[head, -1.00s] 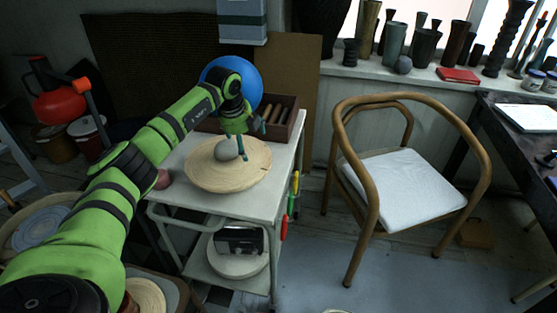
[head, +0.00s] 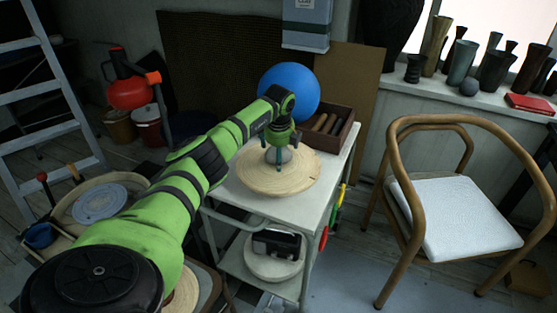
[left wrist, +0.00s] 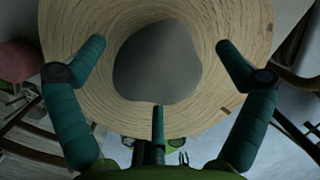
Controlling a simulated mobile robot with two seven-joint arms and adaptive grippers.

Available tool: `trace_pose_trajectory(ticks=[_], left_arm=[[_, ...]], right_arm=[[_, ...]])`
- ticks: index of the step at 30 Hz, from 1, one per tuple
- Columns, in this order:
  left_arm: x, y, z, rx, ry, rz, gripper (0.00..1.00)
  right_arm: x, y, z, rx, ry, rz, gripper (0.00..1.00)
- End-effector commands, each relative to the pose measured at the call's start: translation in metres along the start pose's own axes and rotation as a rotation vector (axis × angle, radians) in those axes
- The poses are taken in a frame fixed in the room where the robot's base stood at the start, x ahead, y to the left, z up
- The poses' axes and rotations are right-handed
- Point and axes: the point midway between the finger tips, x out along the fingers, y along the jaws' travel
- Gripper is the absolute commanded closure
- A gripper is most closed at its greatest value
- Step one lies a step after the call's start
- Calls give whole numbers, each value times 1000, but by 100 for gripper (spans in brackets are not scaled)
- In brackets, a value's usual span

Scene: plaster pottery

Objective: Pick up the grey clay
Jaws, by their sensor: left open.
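The grey clay (head: 278,154) is a smooth rounded lump on the round wooden board (head: 265,184) on top of the white cart. It also shows in the left wrist view (left wrist: 158,62), between the spread fingers. My left gripper (head: 278,166) is right over the clay, pointing down, with its fingers on either side of it. In the left wrist view my left gripper (left wrist: 158,75) is open, and gaps show between the side fingers and the clay. Whether the middle finger touches the clay I cannot tell. My right gripper is not in view.
A large blue ball (head: 289,88) and a wooden box of tools (head: 328,128) stand close behind the board on the cart (head: 335,172). A wooden chair (head: 450,215) stands to the right.

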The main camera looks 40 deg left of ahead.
Motion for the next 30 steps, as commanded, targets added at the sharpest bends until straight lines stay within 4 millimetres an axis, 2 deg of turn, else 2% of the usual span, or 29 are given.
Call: trace_pose_trajectory(ticks=[1, 2, 3, 5, 6, 7, 21, 26, 30], left_arm=[[0, 0, 0, 0, 0, 0, 0], [0, 0, 0, 0, 0, 0, 12], [0, 0, 0, 0, 0, 0, 28], [0, 0, 0, 0, 0, 0, 52], [0, 0, 0, 0, 0, 0, 68], [0, 0, 0, 0, 0, 1, 79], [-4, -1, 2, -1, -2, -3, 80], [-16, -3, 5, -2, -3, -4, 80], [-32, -6, 9, -2, -4, -8, 80]], right_arm=[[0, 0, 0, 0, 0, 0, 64], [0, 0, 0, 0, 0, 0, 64], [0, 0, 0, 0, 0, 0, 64], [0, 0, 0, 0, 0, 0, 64], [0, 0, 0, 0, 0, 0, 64], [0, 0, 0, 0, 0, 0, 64], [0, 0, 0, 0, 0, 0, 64], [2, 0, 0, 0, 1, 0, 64], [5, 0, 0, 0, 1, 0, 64]])
